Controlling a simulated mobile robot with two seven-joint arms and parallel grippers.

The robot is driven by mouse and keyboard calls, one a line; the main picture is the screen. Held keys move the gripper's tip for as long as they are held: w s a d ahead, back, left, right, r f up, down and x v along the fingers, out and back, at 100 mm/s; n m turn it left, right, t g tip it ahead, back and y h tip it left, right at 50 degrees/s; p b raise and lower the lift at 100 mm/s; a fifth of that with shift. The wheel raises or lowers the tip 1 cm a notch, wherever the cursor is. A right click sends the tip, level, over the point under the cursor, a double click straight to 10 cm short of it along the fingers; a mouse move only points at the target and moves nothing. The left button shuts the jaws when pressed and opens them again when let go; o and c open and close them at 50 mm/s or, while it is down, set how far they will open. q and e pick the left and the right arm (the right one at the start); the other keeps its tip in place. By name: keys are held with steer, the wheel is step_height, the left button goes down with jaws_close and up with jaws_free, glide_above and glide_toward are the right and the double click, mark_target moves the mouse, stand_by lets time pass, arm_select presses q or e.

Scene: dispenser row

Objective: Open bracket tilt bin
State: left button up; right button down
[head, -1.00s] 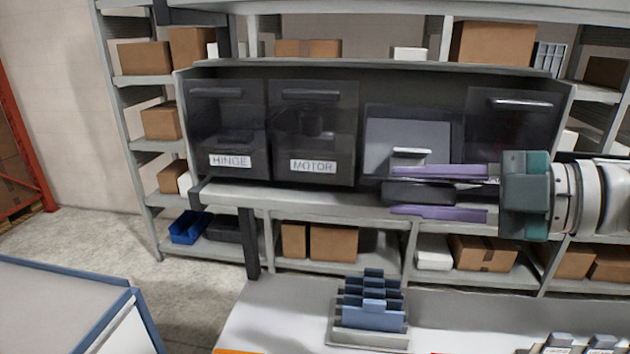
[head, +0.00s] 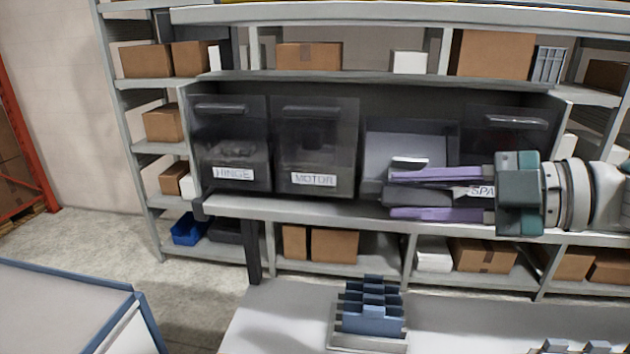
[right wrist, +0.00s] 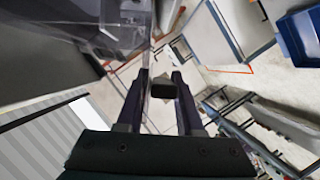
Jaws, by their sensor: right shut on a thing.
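The third bin from the left (head: 395,146) in the dark bin row is tilted forward, its grey inside showing. A small pale piece (head: 410,162) shows at its opening. My right gripper (head: 392,193) reaches in from the right across its front, and the fingers hide its label. In the right wrist view the fingers (right wrist: 163,88) are shut on a dark block, which looks like the bin's handle (right wrist: 163,91). I cannot tell for sure that this is the bracket bin. My left gripper is not in view.
The hinge bin (head: 231,140) and motor bin (head: 315,140) stand shut on the left. The fourth bin (head: 510,122), its label partly hidden, is behind my right arm. A blue rack (head: 372,312) stands on the white table below.

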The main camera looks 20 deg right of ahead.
steer(key=c, duration=0.6)
jaws_free()
steer(key=shift+c, duration=0.2)
steer(key=shift+s, duration=0.1)
steer(key=shift+s+d, duration=0.35)
steer(key=b+v, duration=0.2)
steer(key=v, duration=0.7)
steer(key=shift+a, duration=0.15)
